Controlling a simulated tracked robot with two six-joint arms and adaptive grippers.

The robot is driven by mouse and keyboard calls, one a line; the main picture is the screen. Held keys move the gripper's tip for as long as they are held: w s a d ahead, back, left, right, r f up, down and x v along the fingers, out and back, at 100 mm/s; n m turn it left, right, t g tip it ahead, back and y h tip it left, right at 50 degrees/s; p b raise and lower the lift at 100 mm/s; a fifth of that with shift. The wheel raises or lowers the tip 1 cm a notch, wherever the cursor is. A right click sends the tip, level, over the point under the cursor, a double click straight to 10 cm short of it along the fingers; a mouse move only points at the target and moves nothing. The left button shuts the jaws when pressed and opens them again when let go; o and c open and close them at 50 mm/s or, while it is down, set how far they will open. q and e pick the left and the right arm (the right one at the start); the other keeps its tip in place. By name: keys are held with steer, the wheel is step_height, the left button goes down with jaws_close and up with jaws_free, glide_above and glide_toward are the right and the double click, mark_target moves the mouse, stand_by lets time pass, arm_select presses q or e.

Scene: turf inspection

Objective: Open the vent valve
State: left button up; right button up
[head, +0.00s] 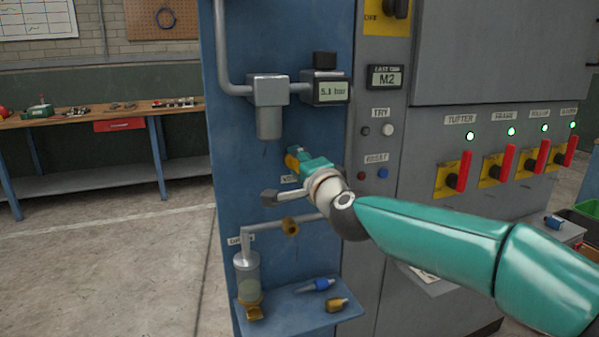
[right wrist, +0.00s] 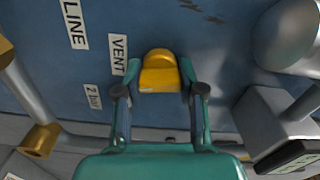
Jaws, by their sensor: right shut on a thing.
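The vent valve shows as a yellow knob (right wrist: 159,75) on the blue panel in the right wrist view, beside a white VENT label (right wrist: 118,54). In the head view a bit of the yellow knob (head: 290,162) shows at the tip of my teal right gripper (head: 298,157). My right gripper (right wrist: 160,68) has one finger on each side of the knob and is shut on it. The gripper hides most of the knob in the head view. My left gripper is not in view.
The blue panel (head: 235,150) carries grey pipes, a filter body (head: 268,110) and a gauge (head: 331,92) reading 5.1 bar. Red-handled switches (head: 466,170) stand right.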

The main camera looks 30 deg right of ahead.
steer(key=shift+d+f+m+b, duration=0.1)
steer(key=shift+f+m+b, duration=0.2)
steer(key=shift+m, duration=0.6)
steer(key=shift+r, duration=0.1)
steer(key=o, duration=1.1)
steer(key=shift+d, duration=0.1)
steer(key=shift+o, duration=0.2)
steer(key=shift+r, duration=0.1)
steer(key=shift+s, duration=0.2)
steer(key=v, duration=1.1)
steer(key=shift+s, duration=0.3)
